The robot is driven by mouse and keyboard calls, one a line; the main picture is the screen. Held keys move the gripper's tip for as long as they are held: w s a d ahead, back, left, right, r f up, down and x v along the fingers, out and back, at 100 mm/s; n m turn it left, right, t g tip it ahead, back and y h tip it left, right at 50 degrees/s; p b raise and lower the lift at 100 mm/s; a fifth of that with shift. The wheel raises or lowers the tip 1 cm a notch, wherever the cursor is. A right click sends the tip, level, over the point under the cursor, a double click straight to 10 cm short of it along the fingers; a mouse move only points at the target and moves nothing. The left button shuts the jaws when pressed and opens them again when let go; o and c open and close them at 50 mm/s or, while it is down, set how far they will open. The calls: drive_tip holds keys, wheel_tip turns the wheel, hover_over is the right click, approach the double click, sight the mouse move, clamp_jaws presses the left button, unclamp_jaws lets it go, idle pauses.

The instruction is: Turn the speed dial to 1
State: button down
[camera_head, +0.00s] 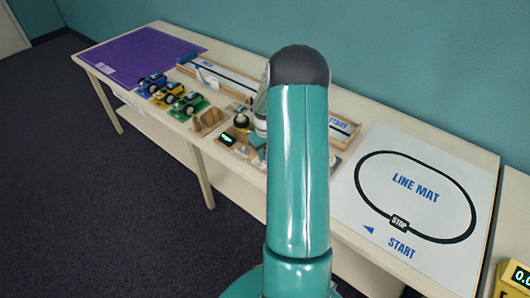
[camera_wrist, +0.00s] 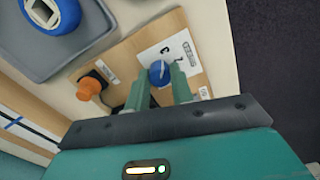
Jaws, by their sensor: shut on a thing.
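The speed dial (camera_wrist: 157,70) is a small round blue knob with a pale pointer line, on a wooden panel (camera_wrist: 190,50) in the wrist view. The fingers hide part of the knob's sides. In the head view my arm hides most of this spot, and I cannot make out the dial there.
An orange knob (camera_wrist: 90,87) stands left of the dial. A grey tray (camera_wrist: 88,47) holds a blue device (camera_wrist: 52,14). In the head view the table carries toy cars (camera_head: 170,97), a purple mat (camera_head: 141,54) and a line mat (camera_head: 415,205). A small box with a green display (camera_head: 227,139) sits beside my arm.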

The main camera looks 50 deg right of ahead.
sight(265, 154)
drive_tip(key=m, duration=0.9)
drive_tip(key=shift+m, duration=0.4)
drive_tip(key=m, duration=0.5)
drive_tip(key=shift+m, duration=2.4)
drive_tip(key=c, duration=1.2)
unclamp_jaws()
drive_tip(key=shift+r, duration=0.1)
wheel_tip(265, 154, up, 14)
